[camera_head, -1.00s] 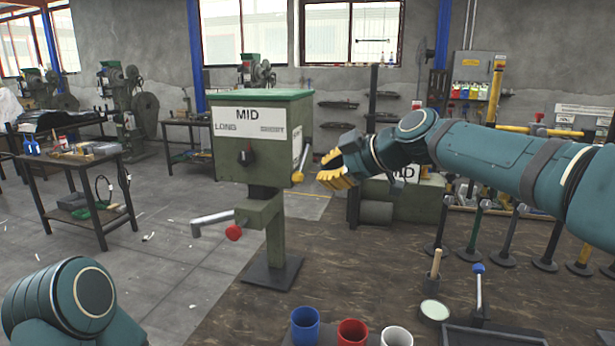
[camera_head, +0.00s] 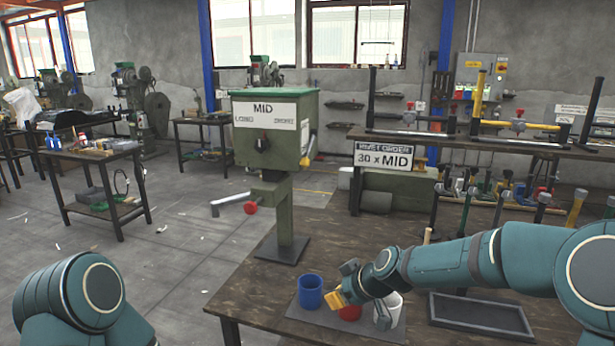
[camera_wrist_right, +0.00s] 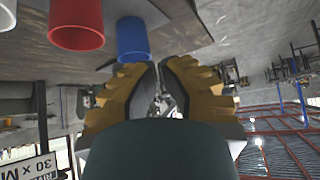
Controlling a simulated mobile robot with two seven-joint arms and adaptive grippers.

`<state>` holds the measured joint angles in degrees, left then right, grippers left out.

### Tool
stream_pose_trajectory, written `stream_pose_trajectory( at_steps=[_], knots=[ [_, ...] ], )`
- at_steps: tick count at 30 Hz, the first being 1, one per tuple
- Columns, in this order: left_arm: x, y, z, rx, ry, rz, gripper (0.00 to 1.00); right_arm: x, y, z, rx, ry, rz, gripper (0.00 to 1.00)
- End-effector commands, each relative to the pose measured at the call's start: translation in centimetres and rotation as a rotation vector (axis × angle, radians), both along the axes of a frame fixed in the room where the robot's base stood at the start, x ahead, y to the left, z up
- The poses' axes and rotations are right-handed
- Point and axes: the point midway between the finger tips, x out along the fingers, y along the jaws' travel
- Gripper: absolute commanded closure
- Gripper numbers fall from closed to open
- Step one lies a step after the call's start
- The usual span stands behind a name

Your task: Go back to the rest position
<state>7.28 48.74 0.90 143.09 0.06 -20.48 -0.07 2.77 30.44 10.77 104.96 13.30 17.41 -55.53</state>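My right gripper (camera_head: 336,298), with yellow finger pads, is over the front of the table, among the cups. In the right wrist view its fingers (camera_wrist_right: 158,70) come together with only a thin gap and nothing between them. The right wrist view also shows the red cup (camera_wrist_right: 76,24) and blue cup (camera_wrist_right: 133,40), apart from the fingers. My left gripper is out of view; only part of that arm shows.
The green MID press (camera_head: 276,135) stands on the table (camera_head: 260,303), its lever reaching left. A dark empty tray (camera_head: 480,314) lies under my right forearm. A "30 x MID" sign (camera_head: 385,160) and a rack of upright tools are behind.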

Motion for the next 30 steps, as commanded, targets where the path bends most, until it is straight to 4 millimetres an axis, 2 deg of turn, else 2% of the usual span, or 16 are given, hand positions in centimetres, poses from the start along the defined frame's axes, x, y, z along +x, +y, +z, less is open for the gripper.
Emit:
stream_pose_trajectory(
  at_steps=[1,3,5,6,9,12,15,18,20,23,30],
  knots=[
    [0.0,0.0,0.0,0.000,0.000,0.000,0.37,-1.6,-0.2,-3.8,0.004,0.075,-0.054,1.00],
    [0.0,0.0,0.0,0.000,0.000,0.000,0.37,-3.9,-0.7,-8.1,0.013,0.165,-0.143,1.00],
    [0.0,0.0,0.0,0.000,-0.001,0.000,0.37,-6.2,-1.1,-11.6,0.021,0.240,-0.220,1.00],
    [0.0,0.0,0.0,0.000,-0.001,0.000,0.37,-7.9,-1.3,-13.7,0.026,0.288,-0.270,1.00],
    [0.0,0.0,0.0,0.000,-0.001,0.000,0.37,-12.7,-1.9,-18.6,0.041,0.408,-0.399,1.00],
    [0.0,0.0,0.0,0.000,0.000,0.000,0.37,-17.7,-2.4,-22.2,0.057,0.516,-0.522,1.00],
    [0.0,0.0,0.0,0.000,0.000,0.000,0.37,-22.1,-2.7,-24.4,0.074,0.601,-0.625,1.00],
    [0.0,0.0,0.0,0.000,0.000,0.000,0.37,-25.0,-2.9,-25.5,0.088,0.657,-0.698,1.00],
    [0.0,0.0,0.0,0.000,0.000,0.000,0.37,-26.1,-2.9,-25.8,0.094,0.677,-0.725,1.00],
    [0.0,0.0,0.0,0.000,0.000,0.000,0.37,-26.9,-3.0,-26.0,0.099,0.692,-0.749,1.00],
    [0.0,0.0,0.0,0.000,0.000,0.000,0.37,-26.9,-3.0,-26.0,0.100,0.692,-0.751,1.00]
  ],
)
